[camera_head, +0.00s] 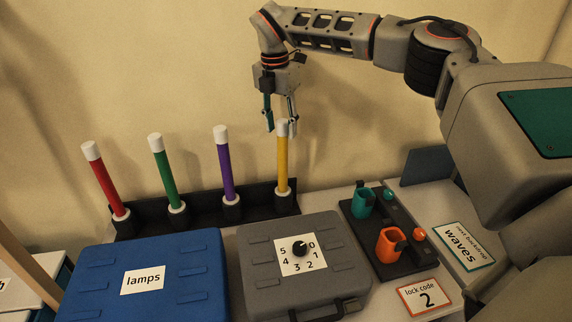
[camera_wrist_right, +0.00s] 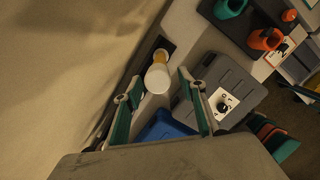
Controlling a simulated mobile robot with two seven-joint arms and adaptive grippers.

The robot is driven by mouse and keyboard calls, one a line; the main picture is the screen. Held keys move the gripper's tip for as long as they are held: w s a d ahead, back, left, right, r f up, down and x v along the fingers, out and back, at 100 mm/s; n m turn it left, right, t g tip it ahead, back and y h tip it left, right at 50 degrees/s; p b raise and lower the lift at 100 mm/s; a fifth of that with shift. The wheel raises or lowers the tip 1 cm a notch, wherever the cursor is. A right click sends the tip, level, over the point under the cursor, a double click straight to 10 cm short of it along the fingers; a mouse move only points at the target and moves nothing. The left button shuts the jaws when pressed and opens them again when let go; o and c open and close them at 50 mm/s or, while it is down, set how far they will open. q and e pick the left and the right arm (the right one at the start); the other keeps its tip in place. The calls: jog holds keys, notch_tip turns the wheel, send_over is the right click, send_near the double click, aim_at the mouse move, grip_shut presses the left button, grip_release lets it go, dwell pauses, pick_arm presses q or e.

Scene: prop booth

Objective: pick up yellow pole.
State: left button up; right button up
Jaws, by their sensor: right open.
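The yellow pole (camera_head: 282,165) stands upright with a white cap at the right end of the black rack (camera_head: 205,211). My right gripper (camera_head: 281,125) is open above it, with the fingertips at about the height of its cap. In the right wrist view the white cap (camera_wrist_right: 157,78) shows ahead of my open fingers (camera_wrist_right: 156,86), and a bit of yellow (camera_wrist_right: 160,56) shows behind it. I cannot tell for certain whether the cap is between the fingertips or just beyond them. My left gripper is out of view.
Red (camera_head: 106,182), green (camera_head: 165,174) and purple (camera_head: 225,165) poles stand in the same rack. A blue lamps case (camera_head: 195,255) and a grey case with a dial (camera_head: 343,248) lie in front. A black holder with teal and orange cups (camera_head: 389,243) is at right. The wall is close behind.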

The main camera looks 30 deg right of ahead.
aim_at(283, 146)
jog(key=f, duration=0.2)
jog(key=f+p, duration=0.1)
jog(key=f, duration=0.4)
jog(key=shift+w+d+f, duration=0.2)
jog(key=shift+w+d, duration=0.1)
jog(key=shift+d, duration=0.1)
grip_shut()
